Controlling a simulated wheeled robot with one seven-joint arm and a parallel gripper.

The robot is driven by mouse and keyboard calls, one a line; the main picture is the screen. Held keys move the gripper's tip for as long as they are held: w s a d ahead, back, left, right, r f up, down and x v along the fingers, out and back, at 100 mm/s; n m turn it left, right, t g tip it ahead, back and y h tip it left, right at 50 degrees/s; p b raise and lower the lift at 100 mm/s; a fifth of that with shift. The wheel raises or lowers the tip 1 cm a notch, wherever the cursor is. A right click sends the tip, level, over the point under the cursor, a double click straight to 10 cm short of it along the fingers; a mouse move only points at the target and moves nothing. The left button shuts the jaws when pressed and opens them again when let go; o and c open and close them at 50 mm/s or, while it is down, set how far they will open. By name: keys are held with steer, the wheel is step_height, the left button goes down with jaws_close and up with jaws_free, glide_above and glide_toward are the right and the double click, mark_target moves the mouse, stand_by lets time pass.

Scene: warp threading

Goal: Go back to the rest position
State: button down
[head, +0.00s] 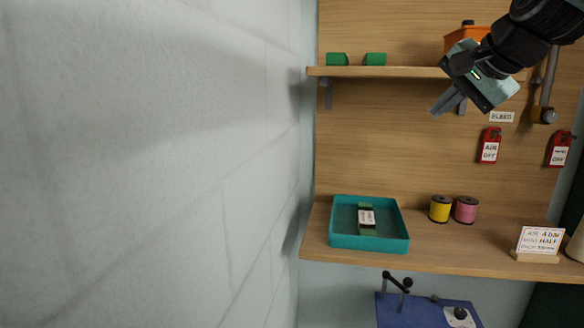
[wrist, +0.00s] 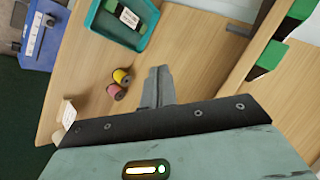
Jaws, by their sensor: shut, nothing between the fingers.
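My gripper (head: 447,103) hangs at the upper right of the head view, in front of the wooden back panel and just below the upper shelf's level. Its fingers are together and hold nothing. In the wrist view the closed fingers (wrist: 158,88) point out over the lower shelf, with the yellow spool (wrist: 122,77) and pink spool (wrist: 116,91) beyond and to their left. No contact between the gripper and any object shows.
The lower shelf (head: 440,258) bears a teal tray (head: 369,243) with a labelled green item (head: 367,219), the spools and a sign card (head: 539,241). The upper shelf (head: 385,71) holds green blocks (head: 375,59) and an orange bin (head: 463,39). Red tags (head: 490,146) hang right. A wall (head: 150,170) fills the left.

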steer(key=s+a+f+n+g+b, duration=0.1)
steer(key=s+a+f+n+g, duration=0.25)
steer(key=s+a+f, duration=0.5)
steer(key=s+a+f+n+g+b, duration=0.25)
steer(key=a+f+n, duration=0.25)
steer(key=f, duration=0.6)
steer(key=s+f+n+g+h+b, duration=0.1)
steer(key=s+f+n, duration=0.3)
steer(key=s+f, duration=0.3)
steer(key=s+a+f+n+g+h, duration=0.1)
steer(key=s+f+n, duration=0.4)
steer(key=s, duration=0.8)
step_height(320, 180, down, 4)
steer(key=shift+r+g+b, duration=0.25)
steer(key=shift+g+b, duration=0.15)
steer(key=shift+g, duration=0.3)
steer(key=shift+n, duration=0.25)
